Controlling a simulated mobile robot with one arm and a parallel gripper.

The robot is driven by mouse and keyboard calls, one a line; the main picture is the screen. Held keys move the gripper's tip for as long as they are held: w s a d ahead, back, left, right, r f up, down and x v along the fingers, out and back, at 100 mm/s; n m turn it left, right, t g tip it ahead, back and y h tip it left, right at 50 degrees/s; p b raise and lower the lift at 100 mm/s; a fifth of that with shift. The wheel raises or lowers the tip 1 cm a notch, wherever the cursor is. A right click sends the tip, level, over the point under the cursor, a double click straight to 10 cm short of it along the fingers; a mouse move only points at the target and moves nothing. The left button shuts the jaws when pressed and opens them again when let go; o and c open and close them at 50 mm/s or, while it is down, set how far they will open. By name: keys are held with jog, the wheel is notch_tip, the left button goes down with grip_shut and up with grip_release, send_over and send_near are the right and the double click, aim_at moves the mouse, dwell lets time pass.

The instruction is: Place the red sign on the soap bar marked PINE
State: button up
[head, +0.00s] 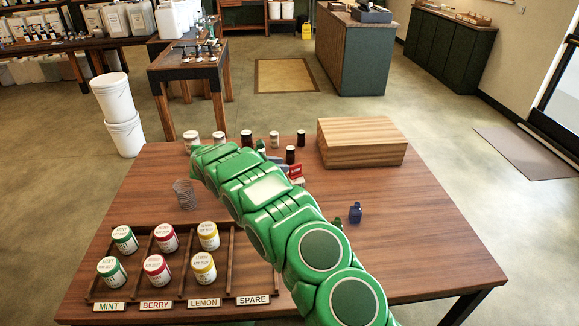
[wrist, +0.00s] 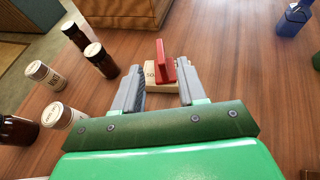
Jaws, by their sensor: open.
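The red sign (wrist: 165,62) stands upright between the fingertips of my gripper (wrist: 158,72) in the wrist view. My gripper is open, with one finger on each side of the sign. A cream block (wrist: 152,78) with partly hidden dark letters lies at the foot of the sign; I cannot tell whether the sign rests on it or stands in front of it. I can read PINE on nothing in view.
Several dark and pale jars (wrist: 98,60) stand left of my gripper. A wooden box (head: 362,142) is behind it. A blue bottle (head: 355,212) stands to the right. A rack (head: 180,300) of lidded jars, labelled MINT, BERRY, LEMON and SPARE, fills the front left.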

jog(key=shift+v, duration=1.25)
